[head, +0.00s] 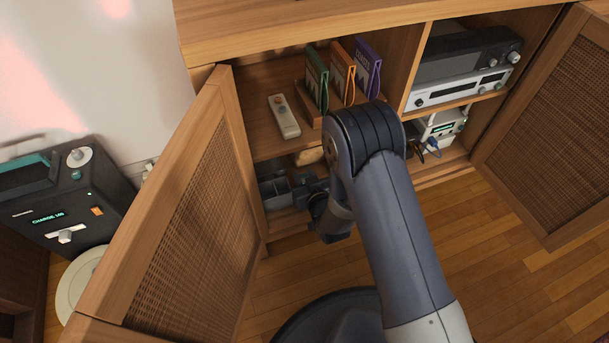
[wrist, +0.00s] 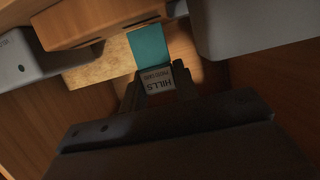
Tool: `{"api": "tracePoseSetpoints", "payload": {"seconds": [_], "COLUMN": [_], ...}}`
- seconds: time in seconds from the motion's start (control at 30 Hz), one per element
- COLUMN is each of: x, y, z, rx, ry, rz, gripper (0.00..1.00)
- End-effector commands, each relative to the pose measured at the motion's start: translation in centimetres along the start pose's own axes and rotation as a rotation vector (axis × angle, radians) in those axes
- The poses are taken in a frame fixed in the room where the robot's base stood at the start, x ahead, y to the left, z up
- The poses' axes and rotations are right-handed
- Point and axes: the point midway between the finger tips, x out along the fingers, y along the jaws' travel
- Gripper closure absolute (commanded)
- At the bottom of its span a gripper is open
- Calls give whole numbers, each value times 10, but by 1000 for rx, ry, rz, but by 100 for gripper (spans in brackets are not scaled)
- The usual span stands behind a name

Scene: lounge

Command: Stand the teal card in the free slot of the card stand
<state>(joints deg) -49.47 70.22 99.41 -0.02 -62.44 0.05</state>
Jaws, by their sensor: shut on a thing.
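The teal card (wrist: 148,47) shows in the wrist view, teal at its far part, with a pale label reading HILLS nearer my fingers. My gripper (wrist: 158,82) is shut on its labelled end. In the head view my arm hides the card and fingers. A wooden block (wrist: 88,22) with a narrow dark slot lies beyond the card to the left; I cannot tell whether it is the card stand. In the head view a wooden rack (head: 305,106) on the upper shelf holds upright green (head: 316,78), orange (head: 342,72) and purple (head: 367,65) thin items.
A white remote (head: 284,116) lies left of the rack. A grey divided tray (head: 273,192) sits on the lower shelf. Electronics (head: 462,88) fill the right bay. The open left door (head: 190,200) stands close beside my arm; grey bodies (wrist: 255,30) flank the wrist view.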

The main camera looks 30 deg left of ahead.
Motion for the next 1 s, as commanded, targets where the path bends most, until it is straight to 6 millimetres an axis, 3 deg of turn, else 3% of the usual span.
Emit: {"api": "tracePoseSetpoints", "payload": {"seconds": [1.0], "x": [6], "y": [0], "z": [19], "rx": [0], "ry": [0], "rz": [0], "gripper": [92]}}
